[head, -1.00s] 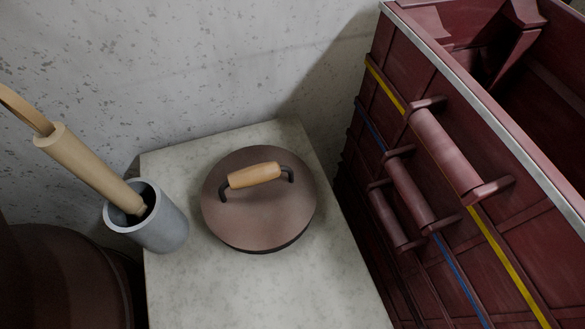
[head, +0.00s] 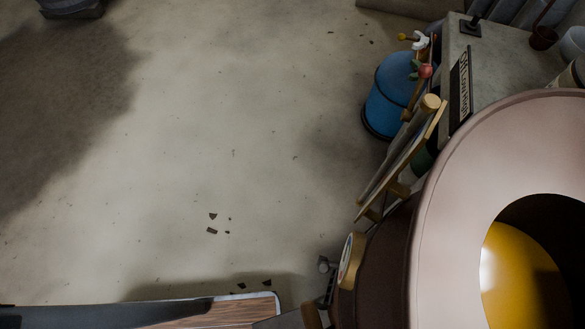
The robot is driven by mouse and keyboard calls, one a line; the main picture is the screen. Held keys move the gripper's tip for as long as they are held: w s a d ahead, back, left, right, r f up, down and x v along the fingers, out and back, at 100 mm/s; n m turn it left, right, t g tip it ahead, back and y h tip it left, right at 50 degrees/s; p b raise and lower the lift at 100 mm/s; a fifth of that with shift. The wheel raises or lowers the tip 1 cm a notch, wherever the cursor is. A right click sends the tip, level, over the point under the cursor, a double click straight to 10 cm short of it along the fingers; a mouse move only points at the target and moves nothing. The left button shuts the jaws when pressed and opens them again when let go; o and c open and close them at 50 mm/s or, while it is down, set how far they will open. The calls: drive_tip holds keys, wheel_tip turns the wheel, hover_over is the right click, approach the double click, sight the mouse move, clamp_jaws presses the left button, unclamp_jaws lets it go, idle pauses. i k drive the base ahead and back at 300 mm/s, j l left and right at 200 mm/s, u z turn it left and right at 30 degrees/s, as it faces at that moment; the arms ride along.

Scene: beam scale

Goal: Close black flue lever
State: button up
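A small black fitting with a short upright handle (head: 471,24) stands on a grey block (head: 497,40) at the top right of the head view. It may be the black flue lever, but it is too small to tell its position. A dark lettered plate (head: 460,85) is on the block's side. My gripper is not in view.
A large brownish round vessel (head: 455,190) with a yellow interior (head: 515,270) fills the right. Left of it are a tilted wooden frame (head: 403,160) and a blue cylinder (head: 390,95) with coloured knobs (head: 425,71). The floor (head: 220,130) is mostly clear. A wood-topped surface (head: 225,312) edges the bottom.

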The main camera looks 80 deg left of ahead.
sight(324, 267)
drive_tip(key=k+j+u, duration=0.2)
drive_tip(key=k+u, duration=0.15)
drive_tip(key=k+j+u, duration=0.25)
drive_tip(key=k+u, duration=0.15)
drive_tip(key=l+z, duration=0.15)
drive_tip(key=l, duration=0.3)
drive_tip(key=k+l+z, duration=0.1)
drive_tip(key=l, duration=0.35)
